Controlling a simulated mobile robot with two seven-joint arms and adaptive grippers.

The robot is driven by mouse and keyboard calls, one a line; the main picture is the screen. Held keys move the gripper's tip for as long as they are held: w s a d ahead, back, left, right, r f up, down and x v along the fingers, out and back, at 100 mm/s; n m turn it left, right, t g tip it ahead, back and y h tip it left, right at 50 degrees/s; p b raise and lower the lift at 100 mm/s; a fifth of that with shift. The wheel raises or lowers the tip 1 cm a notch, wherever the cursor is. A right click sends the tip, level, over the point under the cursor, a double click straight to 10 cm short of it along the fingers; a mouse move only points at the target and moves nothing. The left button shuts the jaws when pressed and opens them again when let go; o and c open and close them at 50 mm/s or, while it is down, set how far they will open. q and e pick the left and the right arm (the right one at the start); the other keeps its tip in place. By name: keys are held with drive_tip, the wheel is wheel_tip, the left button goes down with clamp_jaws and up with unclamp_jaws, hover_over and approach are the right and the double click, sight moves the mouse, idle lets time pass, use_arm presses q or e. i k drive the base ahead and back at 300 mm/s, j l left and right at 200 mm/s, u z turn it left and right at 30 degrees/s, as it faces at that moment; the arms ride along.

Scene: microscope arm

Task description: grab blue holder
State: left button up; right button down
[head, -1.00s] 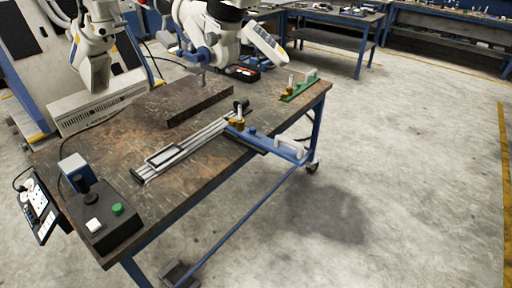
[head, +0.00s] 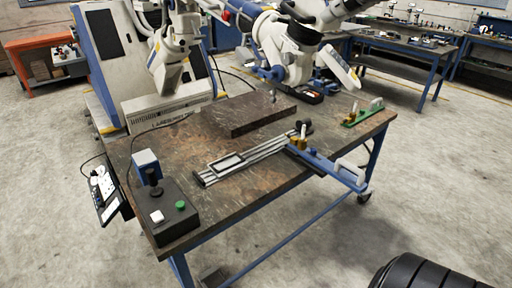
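The blue holder (head: 327,167) is a flat blue bar with a white handle (head: 350,172) at its right end. It lies at the right front edge of the worktable, and its handle end reaches out past the edge. Small brass-coloured and black parts stand at its left end, beside the end of a metal rail (head: 255,157). Nothing is gripping the holder. Neither of my grippers shows in the head view.
The worn worktable (head: 230,205) also bears a dark slab (head: 250,113), a green holder (head: 362,117) and a control box (head: 165,215) with a joystick. A white machine arm (head: 285,55) hangs over the back.

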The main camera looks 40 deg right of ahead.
sight(357, 185)
drive_tip(key=l+u, duration=0.85)
drive_tip(key=k+l+u, duration=0.1)
drive_tip(key=l+u, duration=0.15)
drive_tip(key=u, duration=0.15)
drive_tip(key=k+l, duration=0.2)
drive_tip(key=l, duration=0.35)
drive_tip(key=k+l, duration=0.2)
drive_tip(key=l, duration=0.35)
drive_tip(key=k+l, duration=0.2)
drive_tip(key=l, duration=0.35)
drive_tip(key=k+l, duration=0.25)
drive_tip(key=l, duration=0.3)
drive_tip(key=k+l, duration=0.2)
drive_tip(key=l, duration=0.35)
drive_tip(key=k+l, duration=0.2)
drive_tip(key=l, duration=0.4)
drive_tip(key=k+l, duration=0.2)
drive_tip(key=l, duration=0.35)
drive_tip(key=k+l, duration=0.2)
drive_tip(key=l, duration=0.35)
